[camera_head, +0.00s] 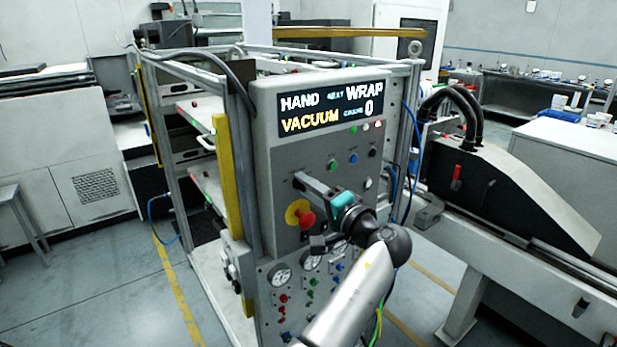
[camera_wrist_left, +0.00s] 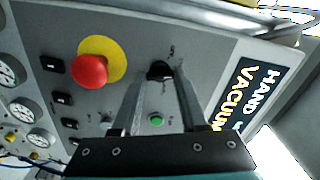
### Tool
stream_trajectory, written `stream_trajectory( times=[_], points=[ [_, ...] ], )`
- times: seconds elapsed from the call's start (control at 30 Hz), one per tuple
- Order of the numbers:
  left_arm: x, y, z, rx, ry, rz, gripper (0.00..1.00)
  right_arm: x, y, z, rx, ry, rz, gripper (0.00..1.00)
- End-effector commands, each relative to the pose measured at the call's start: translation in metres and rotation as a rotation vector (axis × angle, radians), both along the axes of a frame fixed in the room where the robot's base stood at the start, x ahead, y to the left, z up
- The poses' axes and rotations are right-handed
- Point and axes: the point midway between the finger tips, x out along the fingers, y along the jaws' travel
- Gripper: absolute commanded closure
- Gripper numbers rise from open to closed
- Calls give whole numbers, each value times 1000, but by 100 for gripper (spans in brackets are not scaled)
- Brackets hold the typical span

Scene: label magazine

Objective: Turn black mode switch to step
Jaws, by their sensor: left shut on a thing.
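The black mode switch (camera_wrist_left: 159,70) is a small round knob on the grey control panel (camera_head: 262,120). In the left wrist view it sits between the tips of my left gripper (camera_wrist_left: 160,77), which is shut on it. Small dark marks show beside the knob, too small to read. In the head view my left gripper (camera_head: 301,182) reaches the panel from the lower right, and its fingers and wrist hide the knob. The display (camera_head: 322,107) reads "HAND", "WRAP", "VACUUM" and "0". My right gripper is not in view.
A red emergency button (camera_wrist_left: 89,71) on a yellow disc is close to my left fingers. A green button (camera_wrist_left: 156,119) lies between them in the wrist picture. Gauges (camera_head: 281,275) and small knobs fill the lower panel. A grey conveyor machine (camera_head: 510,190) stands to the right.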

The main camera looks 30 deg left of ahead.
Motion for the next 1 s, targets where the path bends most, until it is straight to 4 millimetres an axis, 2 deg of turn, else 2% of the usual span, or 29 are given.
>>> stream_trajectory(
  times=[0.03, 0.1, 0.5, 1.0],
  points=[
    [0, 0, 5, 20, 42, 0, 100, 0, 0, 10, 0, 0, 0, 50],
    [0, 0, 5, 45, 103, -1, 100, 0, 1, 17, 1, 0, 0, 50],
    [0, 1, 5, 177, 417, 0, 100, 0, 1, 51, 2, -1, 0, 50],
    [0, 0, 2, 252, 597, 0, 100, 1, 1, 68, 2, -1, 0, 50]
  ],
)
